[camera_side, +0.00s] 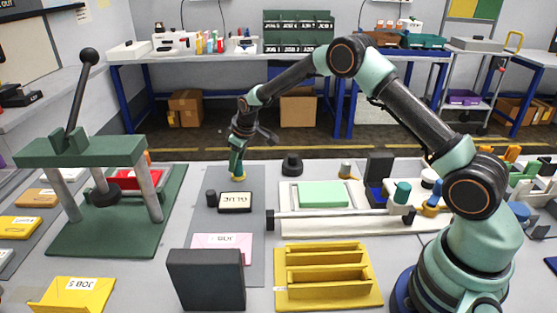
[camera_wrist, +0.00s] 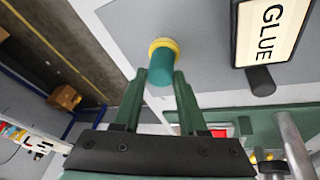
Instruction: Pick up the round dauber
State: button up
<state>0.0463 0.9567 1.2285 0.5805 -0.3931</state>
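The round dauber has a green handle and a round yellow end. In the wrist view the dauber (camera_wrist: 161,66) sits at the tips of my gripper (camera_wrist: 161,82), its handle top between the two green fingers. I cannot tell whether the fingers press on it or leave narrow gaps. In the side view my gripper (camera_side: 237,150) points down above the dauber (camera_side: 237,172), which is upright with its yellow end low at the grey mat, left of the middle. Contact between the yellow end and the mat is hard to make out.
A black-edged GLUE pad (camera_side: 235,203) lies just in front of the dauber. A green lever press (camera_side: 85,155) stands to the left. A black round knob (camera_side: 292,164) and a plotter bed with a green sheet (camera_side: 323,194) are to the right. A yellow rack (camera_side: 328,275) stands in front.

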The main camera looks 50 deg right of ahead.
grip_shut()
notch_tip(320, 180, up, 19)
jog(key=s+a+r, duration=0.1)
jog(key=s+r, duration=0.2)
jog(key=s, duration=0.8)
jog(key=s+a+r, duration=0.2)
jog(key=s+r, duration=0.2)
jog(key=s, duration=0.7)
jog(key=shift+s+d+f+m+g+h, duration=0.2)
jog(key=shift+s+d+f+m, duration=1.15)
jog(key=shift+d+f, duration=1.75)
jog(key=shift+s+d+f+m+g+h, duration=0.1)
jog(key=shift+s+d+f+m+h, duration=0.35)
jog(key=shift+d+f+m, duration=2.55)
jog(key=shift+s+d+f+m+g+h, duration=0.1)
jog(key=shift+s+d+f+m, duration=0.9)
jog(key=shift+f, duration=3.55)
